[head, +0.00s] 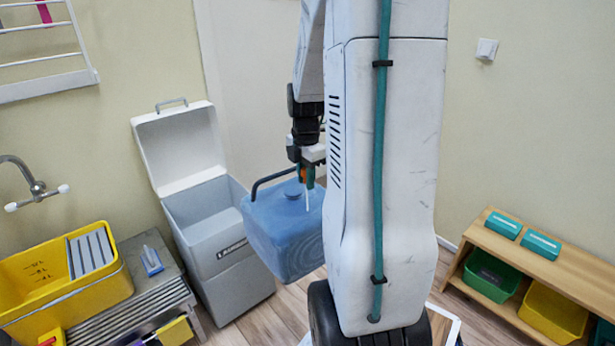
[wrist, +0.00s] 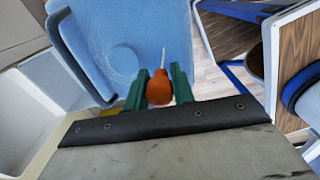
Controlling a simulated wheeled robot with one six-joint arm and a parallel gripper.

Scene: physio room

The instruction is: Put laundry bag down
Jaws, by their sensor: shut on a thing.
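A dark bar curves beside the bag's top left.
The grey bin (head: 222,250) stands left of the bag with its white lid raised. A yellow tub (head: 115,285) rests on a slatted bench at far left. A wooden shelf (head: 560,270) with green and yellow boxes stands at right. Some wooden floor shows below the bag.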

